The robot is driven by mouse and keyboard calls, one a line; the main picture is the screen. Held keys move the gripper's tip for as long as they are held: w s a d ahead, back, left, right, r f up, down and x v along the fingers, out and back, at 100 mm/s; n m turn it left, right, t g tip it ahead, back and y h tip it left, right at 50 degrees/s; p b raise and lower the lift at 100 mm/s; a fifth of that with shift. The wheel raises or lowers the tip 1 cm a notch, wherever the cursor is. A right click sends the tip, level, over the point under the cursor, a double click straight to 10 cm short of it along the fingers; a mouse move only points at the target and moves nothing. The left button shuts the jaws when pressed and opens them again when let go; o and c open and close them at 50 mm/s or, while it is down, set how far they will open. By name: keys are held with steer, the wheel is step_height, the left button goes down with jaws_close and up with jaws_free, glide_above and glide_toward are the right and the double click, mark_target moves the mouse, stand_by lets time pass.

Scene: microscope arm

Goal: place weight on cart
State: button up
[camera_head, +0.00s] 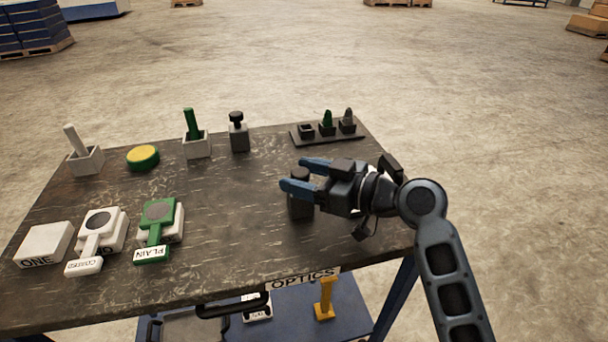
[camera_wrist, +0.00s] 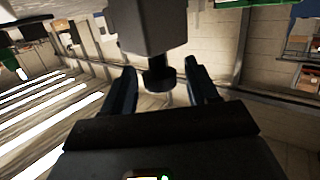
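A dark grey block-like piece (camera_head: 300,207) stands on the table, partly hidden by my gripper. My gripper (camera_head: 305,174) reaches in from the right with its blue fingers apart, around the top of this piece. In the wrist view a grey block with a black knob (camera_wrist: 158,78) shows between the open fingers (camera_wrist: 160,88), with gaps at both sides. A similar grey weight with a black knob (camera_head: 238,132) stands farther back on the table. A blue shelf labelled OPTICS (camera_head: 345,312) shows below the tabletop; whether it is the cart is unclear.
The dark table (camera_head: 225,228) holds a yellow-green button (camera_head: 143,157), white and green levers (camera_head: 196,145), a dark rack (camera_head: 328,131), and the labelled ONE (camera_head: 44,242), white (camera_head: 96,235) and green PLAIN (camera_head: 158,228) pieces. A yellow piece (camera_head: 325,298) stands on the shelf.

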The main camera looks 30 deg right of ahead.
steer(key=shift+o, duration=0.2)
steer(key=shift+r, duration=0.2)
steer(key=b+v, duration=0.1)
steer(key=v, duration=1.1)
